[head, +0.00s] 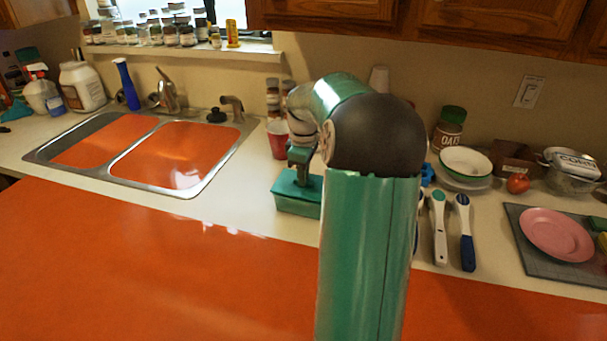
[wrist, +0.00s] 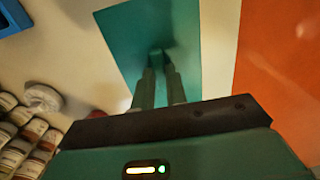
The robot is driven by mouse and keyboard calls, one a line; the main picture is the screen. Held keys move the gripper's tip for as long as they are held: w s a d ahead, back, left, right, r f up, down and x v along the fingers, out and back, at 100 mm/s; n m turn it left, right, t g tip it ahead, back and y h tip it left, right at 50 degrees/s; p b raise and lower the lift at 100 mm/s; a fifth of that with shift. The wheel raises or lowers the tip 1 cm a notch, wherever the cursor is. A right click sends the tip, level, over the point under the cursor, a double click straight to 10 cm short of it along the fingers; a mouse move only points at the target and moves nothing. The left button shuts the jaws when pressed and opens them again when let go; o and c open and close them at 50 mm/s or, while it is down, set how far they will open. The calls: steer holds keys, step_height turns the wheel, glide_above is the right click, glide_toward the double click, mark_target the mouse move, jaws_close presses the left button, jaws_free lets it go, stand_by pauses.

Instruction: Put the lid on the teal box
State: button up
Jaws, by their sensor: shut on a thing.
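The teal box (head: 297,208) stands on the pale counter to the right of the sink, partly behind my arm. The teal lid (head: 284,186) is at the top of the box, flat and roughly lined up with it. I cannot tell whether it rests fully on the rim. My gripper (head: 301,178) points down over the lid. In the wrist view the fingers (wrist: 161,68) are shut on the small knob in the middle of the lid (wrist: 125,28). The lid hides the box in that view.
A red cup (head: 278,139) stands behind the box, near stacked jars (head: 273,103). The sink (head: 175,157) is to the left. Brushes (head: 466,232), a bowl (head: 465,162) and a pink plate (head: 556,235) are to the right. A blue object (wrist: 12,17) shows in the wrist view's corner.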

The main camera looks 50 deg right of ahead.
steer(key=shift+f, duration=0.45)
stand_by(0.6)
steer(key=o, duration=0.8)
steer(key=shift+o, duration=0.2)
steer(key=shift+r, duration=0.15)
steer(key=shift+r, duration=3.9)
